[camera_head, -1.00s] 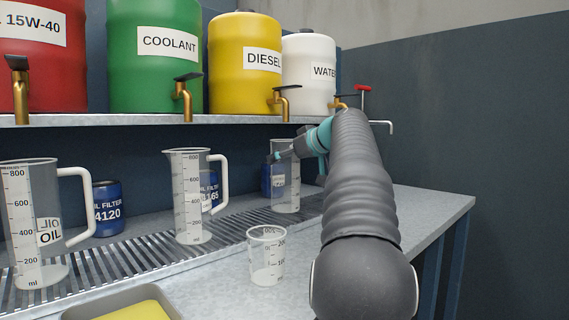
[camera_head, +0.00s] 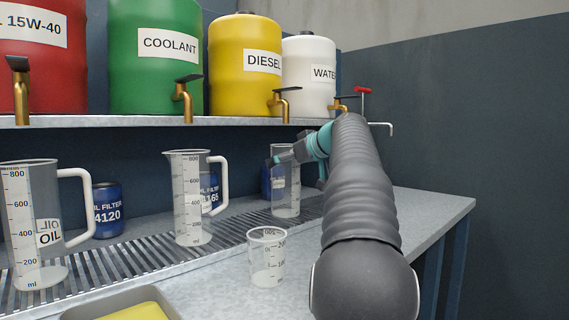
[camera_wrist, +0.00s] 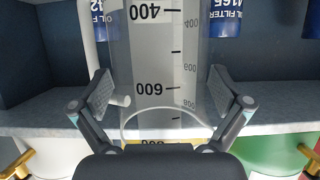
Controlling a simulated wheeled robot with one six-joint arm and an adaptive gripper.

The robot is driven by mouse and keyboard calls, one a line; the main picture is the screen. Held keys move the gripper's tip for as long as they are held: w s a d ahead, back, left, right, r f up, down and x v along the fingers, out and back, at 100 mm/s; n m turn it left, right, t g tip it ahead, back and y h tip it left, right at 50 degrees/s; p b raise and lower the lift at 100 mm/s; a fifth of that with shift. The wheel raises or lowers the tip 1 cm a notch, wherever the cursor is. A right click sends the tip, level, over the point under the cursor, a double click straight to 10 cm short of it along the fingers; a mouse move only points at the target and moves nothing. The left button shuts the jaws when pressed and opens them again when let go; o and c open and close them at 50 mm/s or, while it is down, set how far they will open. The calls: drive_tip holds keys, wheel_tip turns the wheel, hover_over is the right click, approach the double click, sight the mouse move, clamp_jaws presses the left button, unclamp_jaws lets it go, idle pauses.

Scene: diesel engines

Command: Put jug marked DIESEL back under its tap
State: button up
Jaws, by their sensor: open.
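A clear graduated jug (camera_head: 287,200) stands upright on the slotted drip tray, roughly below the DIESEL drum's tap (camera_head: 282,103). Its label is too small to read. In the upside-down wrist view the jug (camera_wrist: 160,60) lies between my gripper's two fingers, its white handle at the left. My gripper (camera_wrist: 163,95) is open around the jug's upper part, with a gap at the right finger. The yellow DIESEL drum (camera_head: 243,85) stands on the shelf above.
A jug marked OIL (camera_head: 35,210) and another jug (camera_head: 190,205) stand on the drip tray (camera_head: 110,265) to the left. A small measuring cup (camera_head: 266,258) stands on the bench in front. Blue oil filters (camera_head: 108,210) stand behind. The shelf (camera_head: 130,120) overhangs.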

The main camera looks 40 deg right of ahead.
drive_tip(key=v, duration=1.2)
idle(0.3)
